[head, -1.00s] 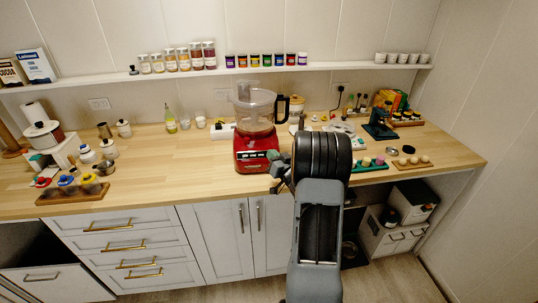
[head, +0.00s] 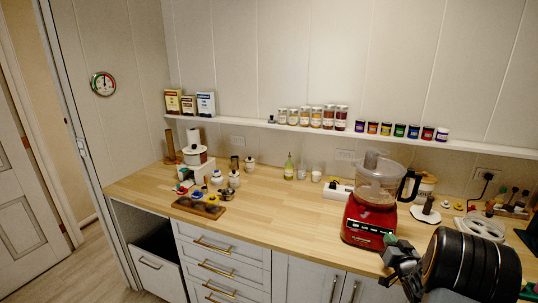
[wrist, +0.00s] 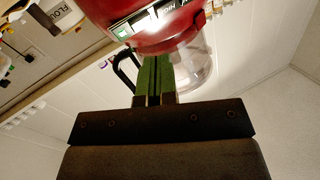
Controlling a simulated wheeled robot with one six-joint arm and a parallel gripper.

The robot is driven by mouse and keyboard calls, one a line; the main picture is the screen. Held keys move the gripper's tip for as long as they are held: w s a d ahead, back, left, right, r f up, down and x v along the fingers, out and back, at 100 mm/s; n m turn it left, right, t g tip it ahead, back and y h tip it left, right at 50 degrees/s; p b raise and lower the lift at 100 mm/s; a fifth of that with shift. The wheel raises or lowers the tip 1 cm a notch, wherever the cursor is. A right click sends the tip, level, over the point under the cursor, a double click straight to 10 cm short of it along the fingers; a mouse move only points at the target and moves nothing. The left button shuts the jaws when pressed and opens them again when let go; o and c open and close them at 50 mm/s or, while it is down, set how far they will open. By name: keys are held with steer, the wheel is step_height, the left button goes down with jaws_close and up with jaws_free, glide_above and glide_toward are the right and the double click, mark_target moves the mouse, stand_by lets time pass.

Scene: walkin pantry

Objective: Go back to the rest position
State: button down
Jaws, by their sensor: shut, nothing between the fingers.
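My gripper (head: 402,256) is at the lower right of the head view, in front of the counter's edge and close to the red food processor (head: 366,222). In the wrist view its two green fingers (wrist: 154,78) lie side by side, shut with nothing between them. The food processor's red base (wrist: 165,25) fills the top of the wrist view, with its clear bowl (wrist: 195,65) behind the fingers. I cannot tell the exact gap between the fingertips and the base. My dark wrist hides the counter's right part in the head view.
The wooden counter (head: 275,210) has a clear middle stretch. A wooden tray (head: 198,207) with small coloured items lies at its left. A shelf (head: 262,124) above holds jars and boxes. White drawers (head: 220,262) are below. A door (head: 30,200) and open floor (head: 95,265) are at far left.

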steer(key=s+f+g, duration=0.1)
steer(key=f, duration=0.1)
steer(key=s+d+f+g+h, duration=0.1)
steer(key=f+g, duration=0.1)
steer(key=s+d+f+m+g+h, duration=0.1)
steer(key=f, duration=0.1)
steer(key=shift+d+f+g, duration=0.1)
steer(key=shift+f+g, duration=0.05)
steer(key=shift+g, duration=0.25)
steer(key=s+a+r+n+g+y, duration=0.1)
steer(key=s+a+r+g, duration=0.2)
steer(key=s+a, duration=0.4)
steer(key=s+a+r+n+g+y, duration=0.1)
steer(key=s+a+r, duration=0.5)
steer(key=a, duration=0.7)
steer(key=s+a+r+n+g+y, duration=0.1)
steer(key=s+a+r+n+g, duration=0.1)
steer(key=s+a+r+g, duration=0.2)
steer(key=s+a+r, duration=0.1)
steer(key=s+a, duration=0.2)
steer(key=a, duration=0.3)
steer(key=shift+s+g+y, duration=0.3)
steer(key=shift+s+y, duration=0.05)
steer(key=shift+y, duration=0.05)
steer(key=shift+d, duration=0.1)
